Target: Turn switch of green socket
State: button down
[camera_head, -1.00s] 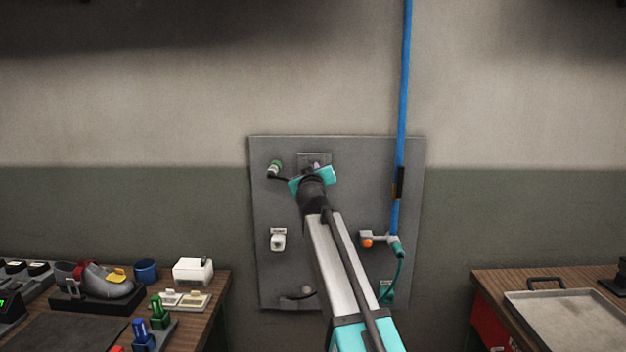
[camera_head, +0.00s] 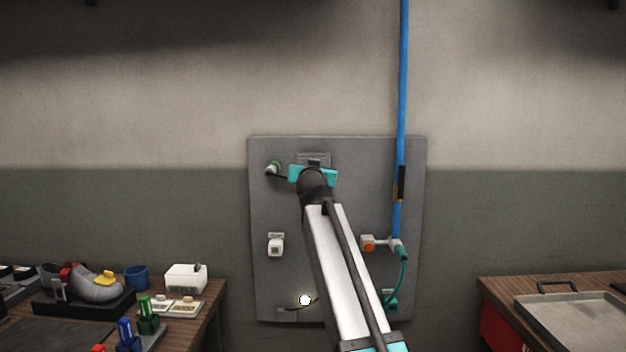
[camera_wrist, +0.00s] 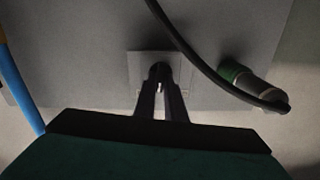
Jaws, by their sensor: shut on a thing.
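The green socket (camera_head: 272,168) is at the upper left of the grey wall panel, with a plug and black cable in it. It also shows at the right in the wrist view (camera_wrist: 232,71). The switch (camera_wrist: 159,71) is on a small square plate (camera_wrist: 138,66) beside the socket; the plate's upper part shows in the head view (camera_head: 314,158). My gripper (camera_wrist: 160,86) is shut on the switch, its fingers pointing at the panel and hiding most of it. In the head view my gripper (camera_head: 313,174) covers the switch.
A bulb (camera_head: 305,300) low on the panel glows white. A white fitting (camera_head: 276,245) and an orange-ended valve (camera_head: 368,243) flank my arm. A blue hose (camera_head: 403,80) runs down the right side. Wooden benches stand left and right.

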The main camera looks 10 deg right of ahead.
jog(key=shift+d+f+m+b, duration=0.1)
jog(key=shift+d+m+b, duration=0.05)
jog(key=shift+m+b, duration=2.85)
jog(key=c, duration=1.8)
grip_release()
jog(key=shift+s, duration=0.1)
jog(key=s, duration=0.4)
jog(key=s+a, duration=0.1)
jog(key=s, duration=0.4)
jog(key=s+a, duration=0.1)
jog(key=s, duration=0.3)
jog(key=shift+s+a, duration=0.2)
jog(key=shift+s, duration=0.05)
